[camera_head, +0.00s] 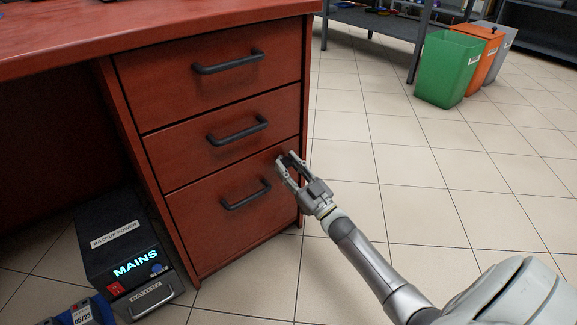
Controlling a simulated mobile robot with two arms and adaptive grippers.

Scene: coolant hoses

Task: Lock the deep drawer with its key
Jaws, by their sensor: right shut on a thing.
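The red desk's drawer unit stands left of centre with three closed drawers. The deep drawer (215,242) is the lowest and tallest, with a dark bar handle (246,195). My right gripper (285,160) is at the upper right corner of the deep drawer's front, just right of the handle. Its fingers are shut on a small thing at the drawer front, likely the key. The key and any lock are hidden by the fingers or too small to make out. My left gripper is not in view.
A black backup power box (120,250) stands on the floor left of the drawers. A green bin (447,70), an orange bin (482,55) and a grey bin stand at the back right. The tiled floor (400,170) right of the desk is clear.

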